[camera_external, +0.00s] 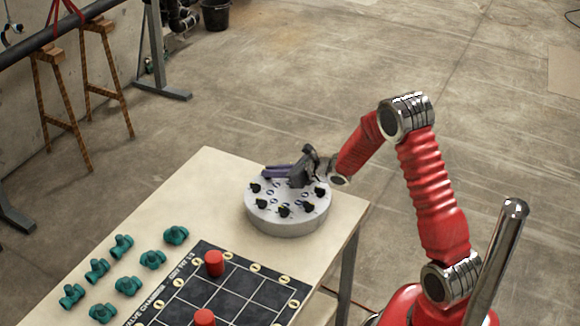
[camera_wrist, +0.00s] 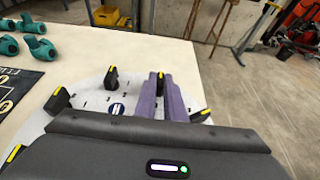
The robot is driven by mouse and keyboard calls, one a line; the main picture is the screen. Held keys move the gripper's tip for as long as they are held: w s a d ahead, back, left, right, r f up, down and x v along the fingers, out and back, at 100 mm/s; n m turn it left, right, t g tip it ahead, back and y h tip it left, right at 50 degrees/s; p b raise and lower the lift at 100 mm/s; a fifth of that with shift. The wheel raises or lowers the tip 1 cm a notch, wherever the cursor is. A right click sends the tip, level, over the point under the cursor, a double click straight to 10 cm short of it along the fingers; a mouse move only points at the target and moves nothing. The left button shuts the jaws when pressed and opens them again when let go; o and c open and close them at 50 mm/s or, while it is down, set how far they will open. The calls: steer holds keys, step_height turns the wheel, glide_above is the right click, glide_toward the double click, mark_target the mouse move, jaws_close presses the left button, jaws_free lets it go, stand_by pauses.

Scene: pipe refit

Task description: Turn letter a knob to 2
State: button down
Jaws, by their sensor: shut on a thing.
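A round light-grey dial box (camera_external: 287,222) stands on the table, with several black knobs around its top. In the wrist view each knob carries a yellow mark, and the grey top (camera_wrist: 88,92) shows around them. My gripper (camera_external: 267,171) reaches over the box from the right, its purple fingers pointing left at the far side. In the wrist view the purple fingers are shut on a black knob (camera_wrist: 160,84), whose yellow mark shows between the tips. The letters and numbers are too small to read, so I cannot tell which knob is a or its setting.
Free black knobs (camera_wrist: 111,78) stand close to the fingers. Several teal valves (camera_external: 123,246) and a black grid board (camera_external: 238,285) with red cylinders (camera_external: 214,263) lie to the front left. The table edge (camera_external: 366,210) is close on the right.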

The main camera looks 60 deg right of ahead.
steer(key=shift+a+f+m+h, duration=0.1)
steer(key=shift+f+m+h, duration=0.05)
steer(key=shift+m+h, duration=0.4)
steer(key=shift+s+f+m+h, duration=0.1)
steer(key=shift+m+h, duration=0.15)
steer(key=shift+h, duration=0.1)
steer(key=c, duration=1.8)
jaws_free()
steer(key=shift+c, duration=0.2)
steer(key=shift+r, duration=0.2)
steer(key=shift+v, duration=6.85)
